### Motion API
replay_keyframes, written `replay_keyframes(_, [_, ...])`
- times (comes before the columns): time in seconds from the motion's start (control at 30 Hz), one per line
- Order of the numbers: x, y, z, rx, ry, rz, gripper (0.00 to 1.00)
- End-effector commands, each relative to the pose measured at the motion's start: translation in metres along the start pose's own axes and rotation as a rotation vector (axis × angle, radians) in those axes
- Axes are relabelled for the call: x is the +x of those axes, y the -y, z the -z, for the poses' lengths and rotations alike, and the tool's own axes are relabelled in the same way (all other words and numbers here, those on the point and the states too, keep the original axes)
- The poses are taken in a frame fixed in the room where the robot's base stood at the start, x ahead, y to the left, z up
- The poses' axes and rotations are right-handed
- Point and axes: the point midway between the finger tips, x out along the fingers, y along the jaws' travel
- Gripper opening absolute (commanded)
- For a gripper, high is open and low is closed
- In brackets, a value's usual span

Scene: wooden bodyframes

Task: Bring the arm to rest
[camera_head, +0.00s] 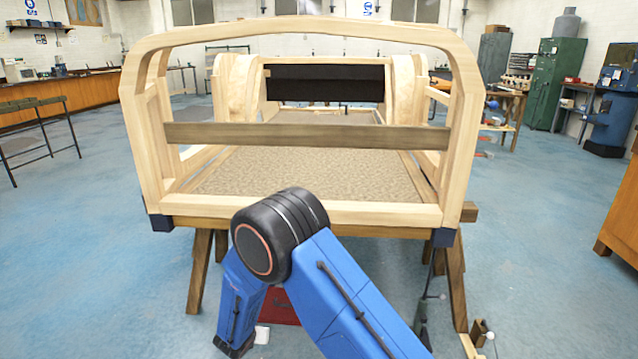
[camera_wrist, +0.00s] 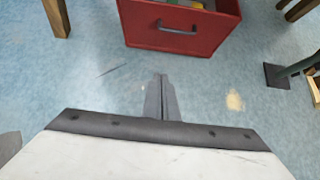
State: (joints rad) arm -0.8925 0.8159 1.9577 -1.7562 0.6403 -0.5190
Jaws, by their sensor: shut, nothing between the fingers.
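My blue arm with a black joint rises in front of the wooden bodyframe (camera_head: 300,217) in the head view, folded at the elbow. My gripper (camera_wrist: 160,82) shows in the wrist view with its two fingers together and nothing between them. It points over the blue floor, with a red toolbox (camera_wrist: 180,30) just beyond the fingertips. In the head view the gripper itself is not clearly seen, and the arm hides part of the red toolbox (camera_head: 280,308) under the bodyframe.
Wooden trestle legs (camera_head: 200,270) stand under the bodyframe. A dark metal stand (camera_wrist: 285,72) is on the floor at the right in the wrist view. A wooden cabinet (camera_head: 620,215) stands at the right edge. Blue floor (camera_head: 90,250) is open to the left.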

Motion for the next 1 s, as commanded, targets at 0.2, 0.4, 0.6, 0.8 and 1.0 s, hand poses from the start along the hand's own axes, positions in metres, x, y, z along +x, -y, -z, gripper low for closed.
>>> replay_keyframes(0.2, [-0.008, 0.017, -0.025, 0.071, 0.008, 0.024, 0.00])
replay_keyframes(0.4, [-0.020, 0.038, -0.053, 0.162, 0.018, 0.054, 0.00])
replay_keyframes(0.6, [-0.038, 0.072, -0.091, 0.294, 0.033, 0.098, 0.00])
replay_keyframes(0.8, [-0.072, 0.133, -0.144, 0.516, 0.054, 0.170, 0.00])
replay_keyframes(1.0, [-0.114, 0.203, -0.188, 0.763, 0.075, 0.247, 0.00])
